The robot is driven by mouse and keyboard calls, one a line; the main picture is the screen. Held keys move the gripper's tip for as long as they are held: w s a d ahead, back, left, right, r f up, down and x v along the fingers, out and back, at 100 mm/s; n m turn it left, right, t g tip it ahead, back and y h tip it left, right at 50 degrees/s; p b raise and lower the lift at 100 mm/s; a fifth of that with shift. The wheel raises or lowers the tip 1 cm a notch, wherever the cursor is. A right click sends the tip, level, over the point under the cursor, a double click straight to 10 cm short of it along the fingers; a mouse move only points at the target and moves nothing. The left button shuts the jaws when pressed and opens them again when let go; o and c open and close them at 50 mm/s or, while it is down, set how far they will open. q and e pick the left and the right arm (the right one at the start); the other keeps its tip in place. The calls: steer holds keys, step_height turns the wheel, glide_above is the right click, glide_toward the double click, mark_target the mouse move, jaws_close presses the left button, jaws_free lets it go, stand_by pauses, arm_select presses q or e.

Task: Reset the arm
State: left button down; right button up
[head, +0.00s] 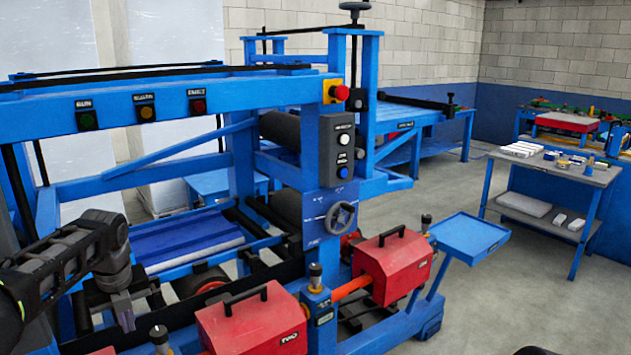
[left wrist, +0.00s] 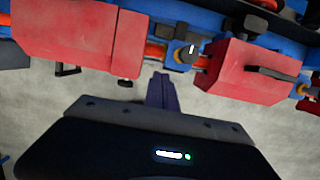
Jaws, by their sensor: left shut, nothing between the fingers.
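My left arm comes in from the left in the head view, in front of the blue machine frame (head: 245,100). Its left gripper (head: 124,318) points down, is shut and holds nothing. In the left wrist view the closed fingers (left wrist: 162,92) show above the dark wrist body, with red boxes of the machine beyond them. One red box with a black handle (head: 254,322) stands to the right of the gripper in the head view, apart from it. A second red box (head: 392,265) is farther right. My right gripper is not in view.
A handwheel (head: 341,217) and a button panel (head: 343,150) are on the machine's front post. A blue side tray (head: 468,236) juts out to the right. A grey table (head: 597,175) with small items stands at the right. The floor between is clear.

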arm_select(q)
steer(key=d+f+n+h, duration=0.3)
steer(key=d+f+n, duration=0.3)
steer(key=d+f, duration=0.8)
steer(key=s+d+f+n+h, duration=0.1)
steer(key=s+d+f+n, duration=0.25)
steer(key=f, duration=0.35)
steer(key=s+d+f+n+h, duration=0.1)
steer(key=s+d+f+n, duration=0.2)
steer(key=d+f, duration=0.35)
steer(key=s+d+f+n, duration=0.2)
steer(key=s+f+n, duration=0.2)
steer(key=s+n, duration=0.2)
steer(key=s+d+f+n+g, duration=0.1)
steer(key=s+f+n, duration=0.3)
steer(key=s, duration=0.6)
steer(key=s+d+f+n, duration=0.4)
steer(key=s+f+n, duration=0.1)
steer(key=s+n, duration=0.3)
steer(key=shift+s+g+h, duration=0.25)
steer(key=shift+g+h, duration=0.05)
steer(key=shift+h, duration=0.1)
steer(key=c, duration=2.2)
jaws_free()
